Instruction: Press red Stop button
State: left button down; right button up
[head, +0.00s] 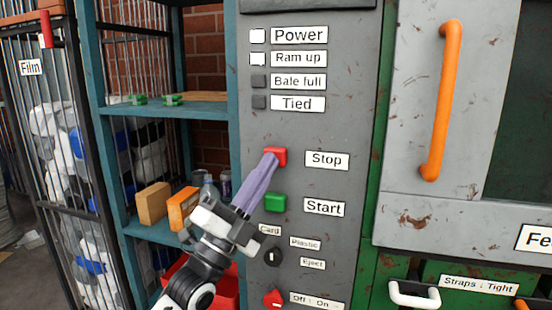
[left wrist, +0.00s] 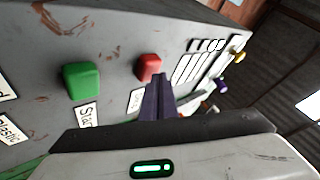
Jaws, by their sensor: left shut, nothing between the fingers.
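The red Stop button (head: 281,154) is on the grey control panel (head: 330,230), left of its "Stop" label (head: 327,160). My left gripper (head: 270,160) is shut and empty, with its purple fingertips at the red button, overlapping its left part. I cannot tell whether they touch it. In the left wrist view the red button (left wrist: 149,67) stands out from the panel just beyond the fingertips (left wrist: 158,78). The green Start button (head: 275,202) is just below the red one; it also shows in the left wrist view (left wrist: 81,80). My right gripper is not in view.
A selector knob (head: 272,257) and a red Off/On knob (head: 273,298) are lower on the panel. A teal shelf (head: 165,106) with small blocks stands to the left, beside a caged bin (head: 75,180). A door with an orange handle (head: 441,100) is to the right.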

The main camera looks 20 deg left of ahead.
pick_arm(q)
jog(key=shift+w, duration=0.25)
jog(key=shift+s, duration=0.15)
jog(key=shift+s+p, duration=0.5)
jog(key=shift+s, duration=0.45)
jog(key=s+p, duration=0.2)
jog(key=s, duration=0.4)
jog(key=shift+a, duration=0.15)
dwell(2.2)
